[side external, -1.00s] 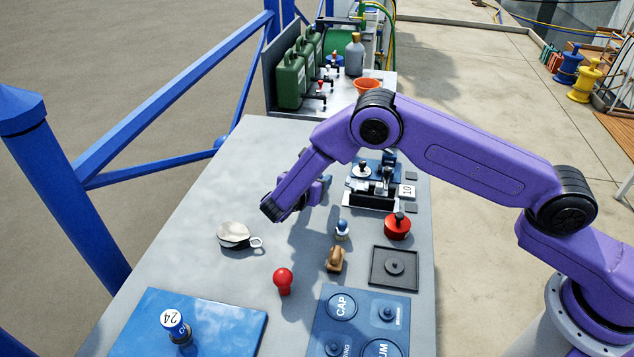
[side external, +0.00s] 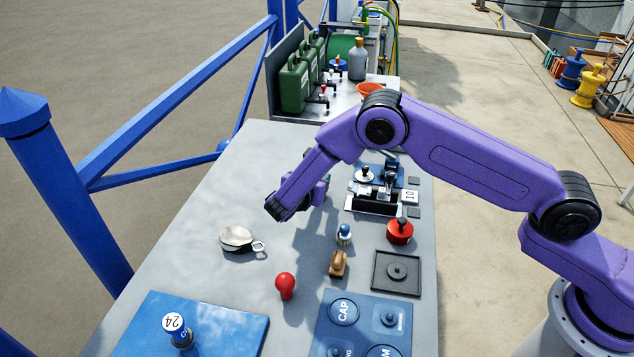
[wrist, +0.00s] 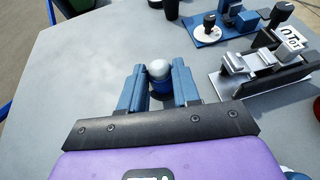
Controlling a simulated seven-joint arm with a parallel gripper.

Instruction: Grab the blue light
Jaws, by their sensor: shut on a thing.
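I cannot tell whether the light touches the table.
A similar blue and white piece (side external: 344,234) stands nearer, beside a brown stamp-like piece (side external: 338,264). A red bulb (side external: 285,285), a white pulley block (side external: 237,239) and a red round piece (side external: 400,231) are around. A black metal fixture (side external: 375,200) stands right of my gripper.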

